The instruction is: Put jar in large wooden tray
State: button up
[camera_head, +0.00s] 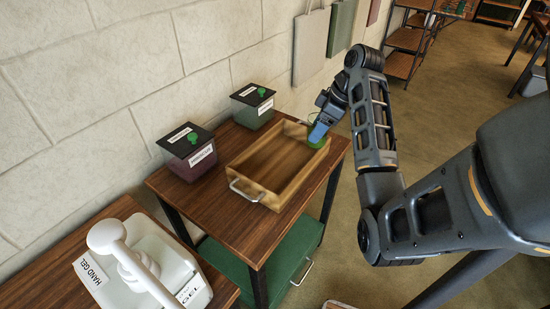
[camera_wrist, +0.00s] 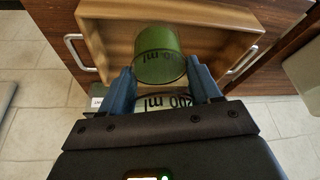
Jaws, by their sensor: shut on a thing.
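The jar (camera_wrist: 158,55) looks green with dark "ml" lettering in the wrist view. It is between the blue fingers of my gripper (camera_wrist: 163,88), which is shut on it. In the head view only a bit of green jar (camera_head: 318,143) shows below my gripper (camera_head: 319,133). The large wooden tray (camera_head: 300,183) is a shallow open box with metal handles, on a wooden table. The jar is at the tray's far right corner, at or just above its rim; its exact height is unclear. The tray (camera_wrist: 104,40) also shows behind the jar in the wrist view and looks empty.
Two lidded buckets with green knobs, one dark red (camera_head: 190,160) and one green (camera_head: 253,112), stand left of and behind the tray. A white hand gel pump (camera_head: 140,262) is on a nearer table. A stone wall is behind. The tray's middle is free.

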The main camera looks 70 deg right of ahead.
jog(key=shift+w+a+f+b, duration=0.2)
jog(key=shift+w+a+f, duration=0.15)
jog(key=shift+w+f, duration=1.3)
jog(key=shift+w+a+f+b, duration=0.15)
jog(key=shift+w+a+f, duration=0.25)
jog(key=shift+w+f, duration=1.25)
jog(key=shift+w+a+f+b, duration=0.2)
jog(key=shift+w+a+f, duration=0.15)
jog(key=shift+w+f, duration=1.3)
jog(key=shift+f, duration=0.2)
jog(key=o, duration=1.5)
jog(key=p+v, duration=0.1)
jog(key=v, duration=1.1)
jog(key=shift+s+r, duration=0.1)
